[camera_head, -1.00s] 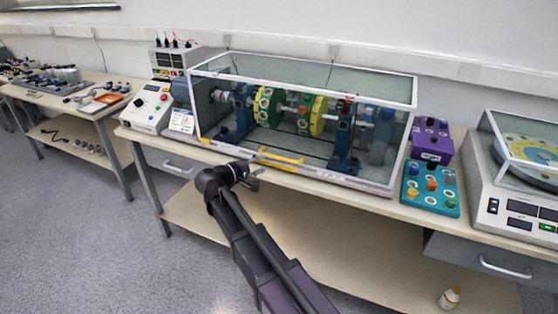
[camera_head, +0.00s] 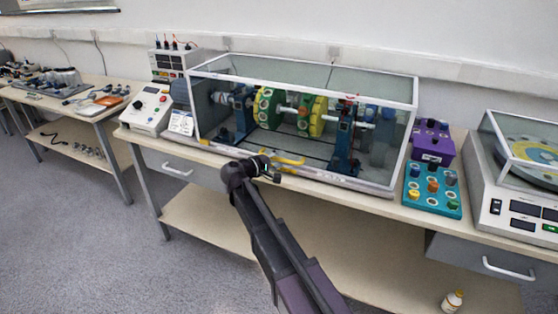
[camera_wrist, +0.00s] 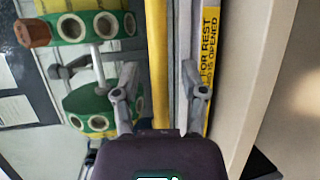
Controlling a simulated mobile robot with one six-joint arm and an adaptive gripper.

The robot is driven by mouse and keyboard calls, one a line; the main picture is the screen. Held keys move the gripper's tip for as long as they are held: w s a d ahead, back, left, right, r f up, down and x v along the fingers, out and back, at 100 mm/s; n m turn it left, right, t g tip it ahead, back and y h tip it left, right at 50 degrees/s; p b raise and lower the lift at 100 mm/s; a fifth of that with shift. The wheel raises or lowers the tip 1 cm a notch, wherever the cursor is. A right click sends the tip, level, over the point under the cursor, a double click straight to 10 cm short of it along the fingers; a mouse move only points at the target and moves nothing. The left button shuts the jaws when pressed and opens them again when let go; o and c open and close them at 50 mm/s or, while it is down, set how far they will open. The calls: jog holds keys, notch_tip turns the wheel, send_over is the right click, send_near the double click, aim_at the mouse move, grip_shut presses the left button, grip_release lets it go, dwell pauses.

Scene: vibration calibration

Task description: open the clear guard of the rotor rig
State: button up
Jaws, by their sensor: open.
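The clear guard (camera_head: 310,90) is a glass box with a pale frame, closed over the rotor rig. Inside, green and yellow discs (camera_head: 265,107) sit on a shaft; they also show at the left of the wrist view (camera_wrist: 85,25). A yellow handle bar (camera_head: 287,161) runs along the guard's lower front edge. My gripper (camera_head: 274,172) is at the front of the guard by this bar. In the wrist view my gripper (camera_wrist: 162,80) is open, its two fingers on either side of the yellow bar (camera_wrist: 160,55). Whether they touch it I cannot tell.
A white control box (camera_head: 147,110) stands left of the guard. A purple box (camera_head: 432,143) and a teal box with knobs (camera_head: 432,190) stand to its right, then a turntable device (camera_head: 520,190). A yellow warning label (camera_wrist: 208,60) lies along the front edge.

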grip_shut()
jog(key=shift+d+r, duration=0.1)
jog(key=shift+r, duration=0.1)
